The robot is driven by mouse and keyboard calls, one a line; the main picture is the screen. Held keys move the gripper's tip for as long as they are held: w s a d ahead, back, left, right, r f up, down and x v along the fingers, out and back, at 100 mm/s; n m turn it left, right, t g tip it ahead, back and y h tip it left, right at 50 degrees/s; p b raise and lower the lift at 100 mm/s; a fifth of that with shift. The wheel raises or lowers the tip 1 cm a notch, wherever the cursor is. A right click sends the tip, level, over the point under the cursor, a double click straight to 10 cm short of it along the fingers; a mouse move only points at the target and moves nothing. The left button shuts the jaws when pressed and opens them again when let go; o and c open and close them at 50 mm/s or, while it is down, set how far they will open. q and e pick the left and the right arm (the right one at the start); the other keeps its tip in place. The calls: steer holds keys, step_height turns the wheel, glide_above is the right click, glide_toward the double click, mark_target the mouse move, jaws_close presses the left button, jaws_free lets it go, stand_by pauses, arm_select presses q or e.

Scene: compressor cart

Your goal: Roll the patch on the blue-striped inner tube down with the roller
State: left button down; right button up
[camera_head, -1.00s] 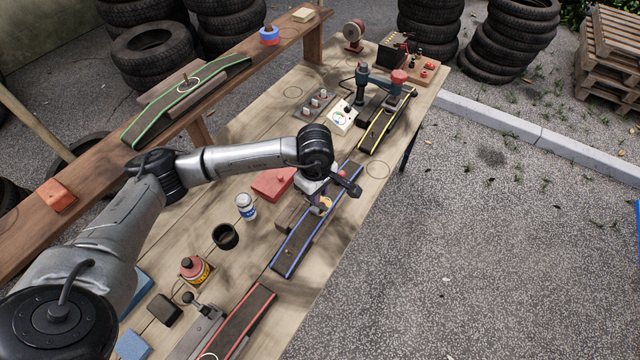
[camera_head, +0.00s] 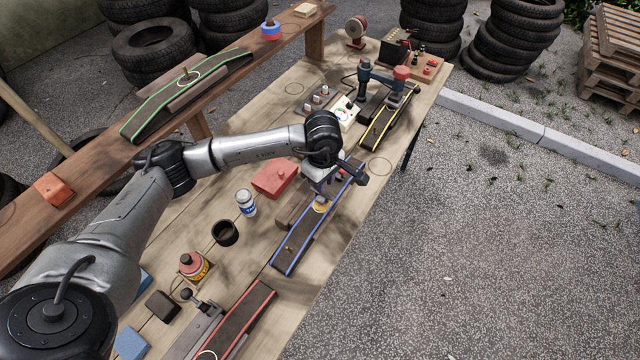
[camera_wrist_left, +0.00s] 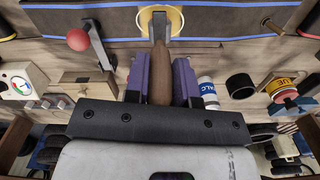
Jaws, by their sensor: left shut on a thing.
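The blue-striped inner tube (camera_head: 293,246) lies lengthwise near the table's right edge. It crosses the top of the left wrist view (camera_wrist_left: 225,22). In the head view my left gripper (camera_head: 322,186) is over the tube. My right gripper is not in view.
A red box (camera_head: 274,178), a white-and-blue bottle (camera_head: 246,203), a black cup (camera_head: 225,233) and a red-capped can (camera_head: 192,265) stand left of the tube. A red-striped tube (camera_head: 246,314) lies nearer, a yellow-striped one (camera_head: 381,125) farther.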

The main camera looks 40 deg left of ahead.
arm_select(q)
steer(key=shift+w+a+f+b, duration=0.1)
steer(key=shift+w+b, duration=0.25)
steer(key=shift+w, duration=0.2)
steer(key=shift+w+a+b, duration=0.25)
steer(key=shift+w+b, duration=0.25)
steer(key=shift+w, duration=0.65)
step_height(320, 180, up, 7)
steer(key=p, duration=0.4)
